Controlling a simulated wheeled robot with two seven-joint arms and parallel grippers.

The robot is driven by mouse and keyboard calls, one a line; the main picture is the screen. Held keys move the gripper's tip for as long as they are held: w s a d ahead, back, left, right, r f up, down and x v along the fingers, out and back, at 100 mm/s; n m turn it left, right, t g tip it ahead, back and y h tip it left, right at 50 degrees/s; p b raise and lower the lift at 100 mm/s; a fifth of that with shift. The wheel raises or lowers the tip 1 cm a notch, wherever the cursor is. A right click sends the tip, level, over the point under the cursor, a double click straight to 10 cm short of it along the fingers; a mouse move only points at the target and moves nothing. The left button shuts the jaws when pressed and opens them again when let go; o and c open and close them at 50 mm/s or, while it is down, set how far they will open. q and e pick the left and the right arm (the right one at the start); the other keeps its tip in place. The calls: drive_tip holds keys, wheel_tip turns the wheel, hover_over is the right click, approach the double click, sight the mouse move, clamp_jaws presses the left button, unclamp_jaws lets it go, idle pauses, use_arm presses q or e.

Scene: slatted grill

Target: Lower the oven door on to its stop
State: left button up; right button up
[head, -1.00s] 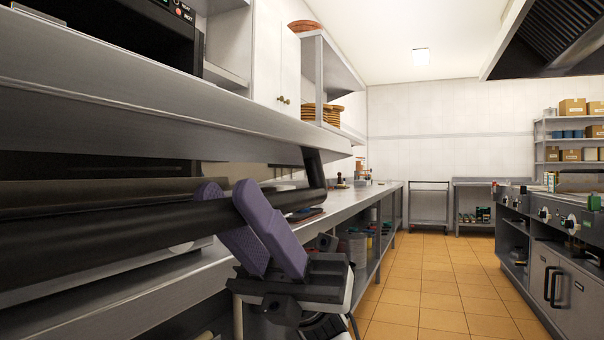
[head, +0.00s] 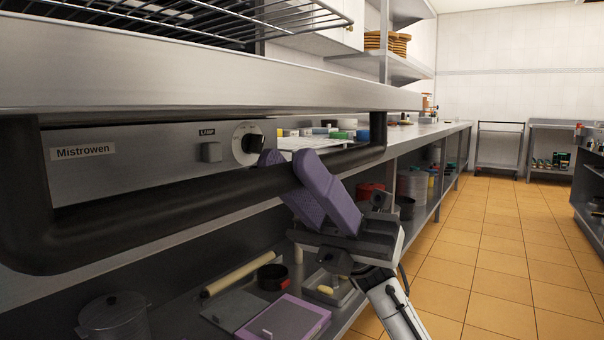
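The oven door (head: 210,85) is a wide steel slab across the upper left, seen near edge-on and looking roughly level. Its black bar handle (head: 170,198) hangs on the side facing me, below the slab. My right gripper (head: 290,170) has purple fingers placed on either side of the handle near its far end, closed on the bar. The bar and the front finger hide part of the rear finger. The oven's wire rack (head: 215,18) shows above the door. The door's stop and hinges are not visible. My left gripper is not in view.
A control panel (head: 120,155) marked Mistrowen, with a knob, shows behind the handle. Below is a shelf with a purple-edged board (head: 285,320), a pot (head: 112,315) and a rolling pin (head: 230,276). A counter runs to the back; the tiled floor (head: 480,250) at right is clear.

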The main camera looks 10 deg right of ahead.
drive_tip(key=o, duration=0.4)
drive_tip(key=shift+w, duration=0.1)
drive_tip(key=shift+f, duration=0.1)
drive_tip(key=shift+w+d+f, duration=0.2)
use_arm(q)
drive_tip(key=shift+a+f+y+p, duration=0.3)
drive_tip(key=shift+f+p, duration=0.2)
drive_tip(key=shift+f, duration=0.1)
use_arm(e)
drive_tip(key=v, duration=0.9)
drive_tip(key=shift+w+d+f, duration=0.1)
drive_tip(key=shift+d+f, duration=0.05)
drive_tip(key=shift+f, duration=0.1)
